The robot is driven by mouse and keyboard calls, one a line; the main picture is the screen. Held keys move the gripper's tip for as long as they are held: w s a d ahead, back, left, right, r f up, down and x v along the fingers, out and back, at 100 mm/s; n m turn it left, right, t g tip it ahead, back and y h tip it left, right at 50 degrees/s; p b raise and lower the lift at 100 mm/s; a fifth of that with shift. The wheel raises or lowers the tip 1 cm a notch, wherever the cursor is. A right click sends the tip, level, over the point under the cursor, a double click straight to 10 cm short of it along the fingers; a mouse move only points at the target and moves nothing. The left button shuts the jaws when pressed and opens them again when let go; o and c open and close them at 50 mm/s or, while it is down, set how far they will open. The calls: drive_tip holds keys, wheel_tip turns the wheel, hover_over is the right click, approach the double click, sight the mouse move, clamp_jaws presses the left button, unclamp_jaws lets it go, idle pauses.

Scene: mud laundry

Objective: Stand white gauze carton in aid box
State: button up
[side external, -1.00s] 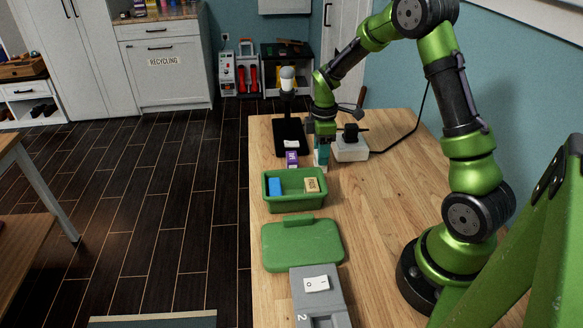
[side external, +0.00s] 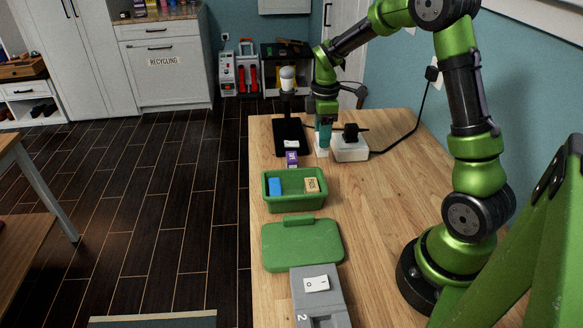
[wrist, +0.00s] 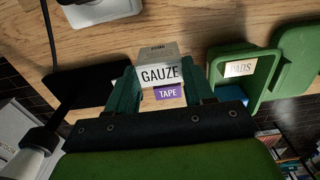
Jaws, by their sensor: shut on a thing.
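The white gauze carton (side external: 322,152), labelled GAUZE in the wrist view (wrist: 160,73), is between the fingers of my gripper (side external: 323,140). My gripper (wrist: 163,88) is shut on it. The green aid box (side external: 297,205) stands open on the table, nearer the side camera than my gripper. Inside it are a blue item (side external: 275,187) at left and a tan carton (side external: 311,185) at right. The wrist view shows part of the aid box (wrist: 265,68) with a carton labelled PADS (wrist: 240,69). The held carton is outside the box.
A purple tape carton (side external: 291,158) lies between the box and a black stand (side external: 289,135). A white block with a black plug (side external: 350,150) is just right of my gripper. The green lid (side external: 302,246) and a grey switch unit (side external: 318,296) lie nearer the camera.

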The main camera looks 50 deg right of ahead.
drive_tip(key=shift+r, duration=0.1)
drive_tip(key=s+a+r, duration=0.1)
drive_tip(key=a+r, duration=0.2)
drive_tip(key=a, duration=0.5)
drive_tip(key=s+a+r, duration=0.1)
drive_tip(key=a+r, duration=0.2)
drive_tip(key=a, duration=0.4)
drive_tip(key=shift+f, duration=2)
drive_tip(key=shift+f, duration=0.2)
drive_tip(key=shift+f, duration=0.9)
drive_tip(key=shift+f, duration=0.35)
drive_tip(key=shift+f, duration=1)
